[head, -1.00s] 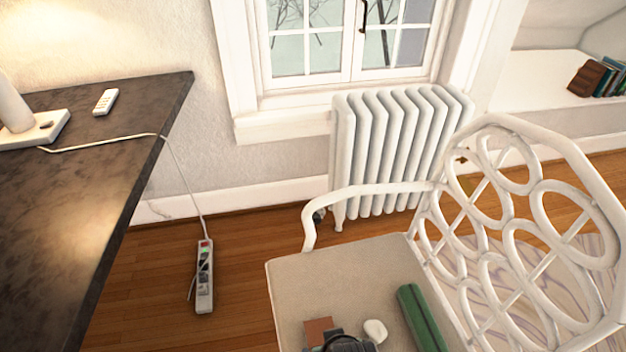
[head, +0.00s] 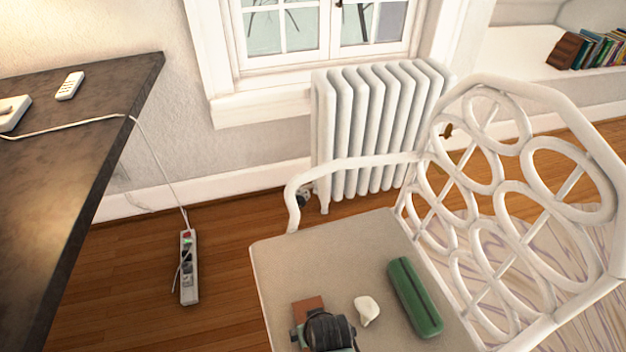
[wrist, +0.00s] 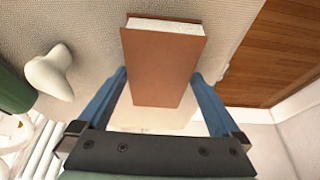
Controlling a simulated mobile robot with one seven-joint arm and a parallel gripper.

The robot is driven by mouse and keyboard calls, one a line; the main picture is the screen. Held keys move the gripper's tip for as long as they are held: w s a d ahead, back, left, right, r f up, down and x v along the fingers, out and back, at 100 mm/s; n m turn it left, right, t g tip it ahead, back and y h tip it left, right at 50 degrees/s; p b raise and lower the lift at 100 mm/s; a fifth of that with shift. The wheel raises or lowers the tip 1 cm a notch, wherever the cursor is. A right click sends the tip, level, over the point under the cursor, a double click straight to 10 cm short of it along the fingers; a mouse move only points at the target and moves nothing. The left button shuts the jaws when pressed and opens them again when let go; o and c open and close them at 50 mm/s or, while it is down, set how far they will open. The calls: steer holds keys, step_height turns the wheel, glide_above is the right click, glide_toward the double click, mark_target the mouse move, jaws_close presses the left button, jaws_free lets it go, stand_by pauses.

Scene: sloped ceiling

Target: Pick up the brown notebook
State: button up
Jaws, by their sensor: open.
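The brown notebook (head: 309,304) lies on the beige seat of the white chair, partly hidden behind my gripper (head: 327,338) in the head view. In the wrist view the notebook (wrist: 162,62) shows its plain brown cover and pale page edge. My gripper (wrist: 160,76) is open, with one blue finger on each side of the notebook. The fingertips are close to its long sides; I cannot tell whether they touch it.
On the seat (head: 290,257), a white lump (head: 367,310) and a green cylinder (head: 414,297) lie right of the notebook. The white chair's back (head: 520,200) and armrest (head: 350,165) rise around it. A dark table (head: 70,165) stands left, with a power strip (head: 189,267) on the floor.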

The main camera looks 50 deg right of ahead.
steer(key=shift+c, duration=0.3)
steer(key=c, duration=1.2)
